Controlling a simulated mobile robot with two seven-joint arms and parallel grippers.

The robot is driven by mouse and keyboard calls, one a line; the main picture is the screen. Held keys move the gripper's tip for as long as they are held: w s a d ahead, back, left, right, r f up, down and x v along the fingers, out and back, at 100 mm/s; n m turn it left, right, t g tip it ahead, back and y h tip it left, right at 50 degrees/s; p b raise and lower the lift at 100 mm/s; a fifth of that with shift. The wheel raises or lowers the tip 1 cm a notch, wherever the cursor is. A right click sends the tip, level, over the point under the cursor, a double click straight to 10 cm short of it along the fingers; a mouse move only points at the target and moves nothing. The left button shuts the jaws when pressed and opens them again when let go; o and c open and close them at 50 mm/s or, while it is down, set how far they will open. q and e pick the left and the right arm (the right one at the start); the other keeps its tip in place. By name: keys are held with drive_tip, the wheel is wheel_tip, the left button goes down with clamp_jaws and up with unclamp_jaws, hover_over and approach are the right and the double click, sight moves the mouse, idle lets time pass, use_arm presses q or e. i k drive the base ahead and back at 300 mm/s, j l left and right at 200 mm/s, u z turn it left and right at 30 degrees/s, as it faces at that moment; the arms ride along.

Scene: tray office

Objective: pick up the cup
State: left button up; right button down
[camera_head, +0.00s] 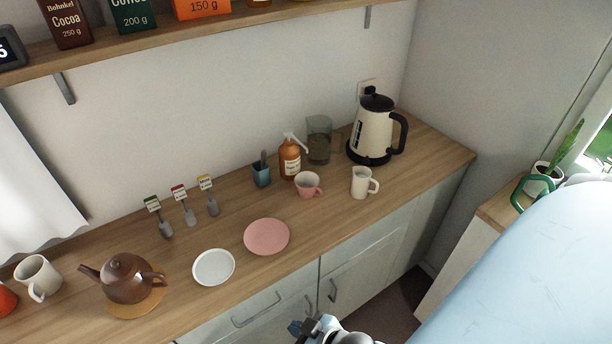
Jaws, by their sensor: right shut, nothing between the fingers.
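A pink cup (308,185) stands upright on the wooden counter (340,215), in front of the soap bottle, with its handle toward the front right. A white mug (36,275) stands at the far left of the counter. The picture does not tell which of them is the task's cup. My right gripper (302,327) shows at the bottom edge, in front of the cabinet doors and apart from the cups. It is shut and empty. My left gripper is out of view.
A small cream jug (361,183) stands right of the pink cup, with a kettle (373,130) and an amber soap bottle (290,158) behind. A pink plate (267,236), a white plate (213,267) and a brown teapot (128,279) lie leftward. A shelf (210,28) runs above.

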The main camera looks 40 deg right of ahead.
sight(301, 178)
drive_tip(key=l+z, duration=0.15)
drive_tip(key=z, duration=1.05)
drive_tip(key=i+l+u, duration=0.1)
drive_tip(key=l+u, duration=0.15)
drive_tip(key=l, duration=0.25)
drive_tip(key=l+u, duration=0.25)
drive_tip(key=l, duration=0.2)
drive_tip(key=i+l, duration=0.05)
